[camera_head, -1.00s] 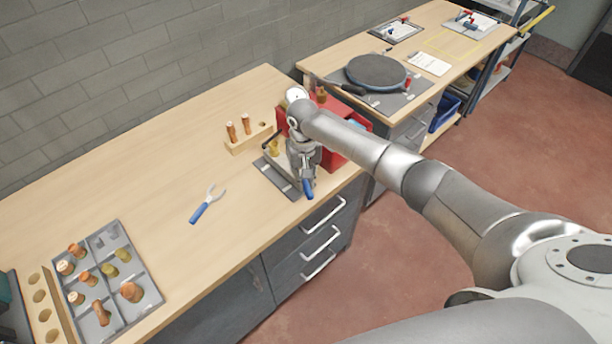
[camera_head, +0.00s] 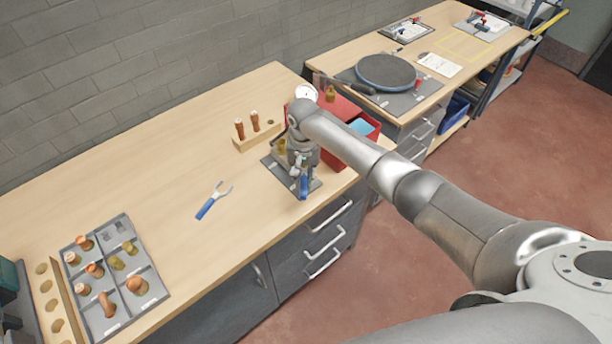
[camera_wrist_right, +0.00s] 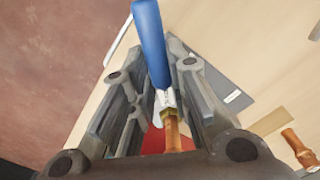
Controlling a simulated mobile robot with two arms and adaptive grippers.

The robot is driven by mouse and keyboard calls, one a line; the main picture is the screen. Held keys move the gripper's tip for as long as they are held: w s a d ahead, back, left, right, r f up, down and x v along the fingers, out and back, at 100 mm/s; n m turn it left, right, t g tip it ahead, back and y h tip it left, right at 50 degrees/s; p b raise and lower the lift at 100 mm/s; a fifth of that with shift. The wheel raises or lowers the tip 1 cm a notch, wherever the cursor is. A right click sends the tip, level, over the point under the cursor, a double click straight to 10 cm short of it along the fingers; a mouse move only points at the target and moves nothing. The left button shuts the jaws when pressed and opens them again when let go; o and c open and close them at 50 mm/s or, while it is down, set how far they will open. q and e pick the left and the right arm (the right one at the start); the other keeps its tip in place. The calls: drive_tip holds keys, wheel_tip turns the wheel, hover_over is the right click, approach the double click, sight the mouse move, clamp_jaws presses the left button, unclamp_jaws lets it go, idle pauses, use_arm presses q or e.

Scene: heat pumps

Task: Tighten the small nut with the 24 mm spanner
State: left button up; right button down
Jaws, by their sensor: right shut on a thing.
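My right gripper (camera_head: 303,165) is shut on a blue-handled spanner (camera_head: 304,187) above the grey plate at the bench's front edge. In the right wrist view the spanner's blue handle (camera_wrist_right: 152,45) runs up between the fingers. Its silver end meets a brass nut (camera_wrist_right: 172,118) on a copper pipe (camera_wrist_right: 173,140); I cannot tell whether the jaw is seated around the nut. No size marking on the spanner is readable. A second blue-handled spanner (camera_head: 213,200) lies free on the bench. My left gripper is not in view.
A wooden block (camera_head: 258,137) with copper pipes stands behind the gripper. A red bin (camera_head: 338,155) is close on its right. A compartment tray (camera_head: 118,270) with copper and brass fittings lies at front left. The bench between tray and plate is mostly clear.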

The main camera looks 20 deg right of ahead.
drive_tip(key=shift+w+a+m, duration=0.2)
drive_tip(key=shift+a+m, duration=0.2)
drive_tip(key=shift+m, duration=0.3)
drive_tip(key=shift+w+a+m, duration=0.3)
drive_tip(key=shift+a+m, duration=0.25)
drive_tip(key=shift+m, duration=0.45)
drive_tip(key=shift+w+a+m, duration=0.4)
drive_tip(key=shift+m, duration=0.7)
drive_tip(key=shift+s+d, duration=0.1)
